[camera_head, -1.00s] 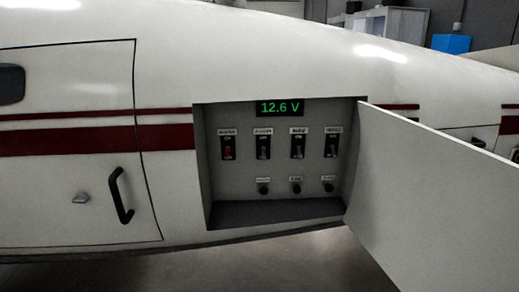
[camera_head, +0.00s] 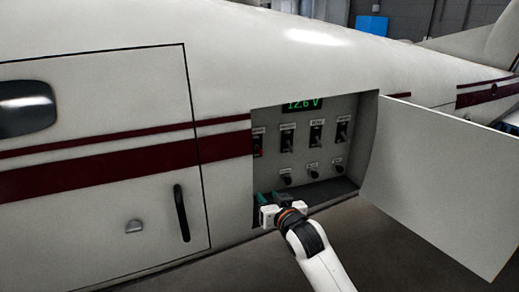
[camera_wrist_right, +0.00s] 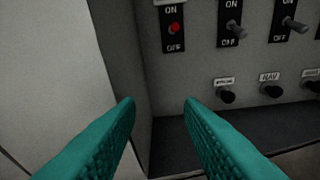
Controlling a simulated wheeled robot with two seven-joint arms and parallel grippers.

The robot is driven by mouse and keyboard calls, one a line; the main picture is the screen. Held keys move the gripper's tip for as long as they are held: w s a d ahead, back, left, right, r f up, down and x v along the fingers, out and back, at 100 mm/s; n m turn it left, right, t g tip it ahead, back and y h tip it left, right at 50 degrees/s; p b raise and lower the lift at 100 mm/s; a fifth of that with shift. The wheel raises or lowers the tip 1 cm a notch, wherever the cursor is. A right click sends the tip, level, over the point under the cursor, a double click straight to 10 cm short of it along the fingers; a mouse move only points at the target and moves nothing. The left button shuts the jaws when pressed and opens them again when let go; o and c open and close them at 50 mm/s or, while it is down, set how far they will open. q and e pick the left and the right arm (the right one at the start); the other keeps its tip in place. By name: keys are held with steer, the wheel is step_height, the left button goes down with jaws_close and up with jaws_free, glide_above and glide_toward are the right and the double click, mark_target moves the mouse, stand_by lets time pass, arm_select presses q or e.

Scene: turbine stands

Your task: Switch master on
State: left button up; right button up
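The red-tipped switch at the left end of the upper row (camera_head: 259,149) is partly cut off by the panel opening's edge in the head view. In the right wrist view this red switch (camera_wrist_right: 174,27) sits near the top, between ON and OFF labels; its label above is out of frame, and I cannot tell its position. My right gripper (camera_head: 268,198) is at the lower left of the recess, below the red switch. In the wrist view its teal fingers (camera_wrist_right: 159,101) are apart with nothing between them. My left gripper is not in view.
Several grey toggles (camera_head: 316,135) and a lower row of black knobs (camera_head: 312,170) fill the panel. A green display (camera_head: 302,104) reads 12.6 V. The open panel door (camera_head: 440,170) stands out at right. The recess's left wall (camera_wrist_right: 122,50) is close beside the fingers.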

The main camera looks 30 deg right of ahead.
steer(key=m+t+h, duration=0.1)
steer(key=t, duration=0.1)
glide_toward(260, 150)
steer(key=x, duration=0.3)
steer(key=p+x, duration=0.1)
steer(key=x, duration=0.2)
steer(key=p+x, duration=0.1)
steer(key=x, duration=0.3)
steer(key=shift+w+d+f, duration=0.1)
steer(key=shift+f, duration=0.25)
jaws_close()
